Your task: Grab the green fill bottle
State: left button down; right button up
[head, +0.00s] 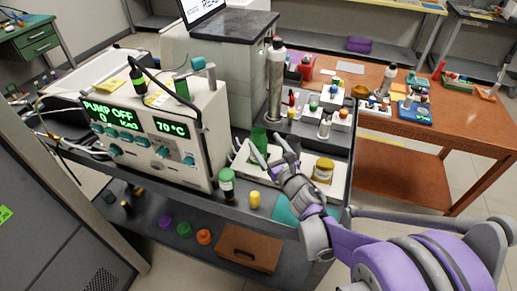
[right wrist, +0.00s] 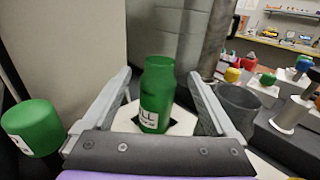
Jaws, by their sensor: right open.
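A green bottle (head: 258,137) with a narrower neck stands upright in a square dark recess of a white holder on the cart. It also shows in the right wrist view (right wrist: 157,92), with a small pale label low on its front. My right gripper (head: 265,153) is open, with one finger on each side of this bottle and gaps left between them. A second container (head: 227,183), with a green cap, stands to the left. My left gripper is not in view.
A tall metal cylinder (head: 276,85) rises behind. A yellow-capped jar (head: 323,170) and a small yellow item (head: 254,199) are nearby. A grey cup (right wrist: 238,108) stands close to the right finger.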

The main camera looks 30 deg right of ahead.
aim_at(262, 138)
jog(key=w, duration=0.5)
jog(key=shift+w+d, duration=0.25)
jog(key=shift+w, duration=0.1)
grip_shut()
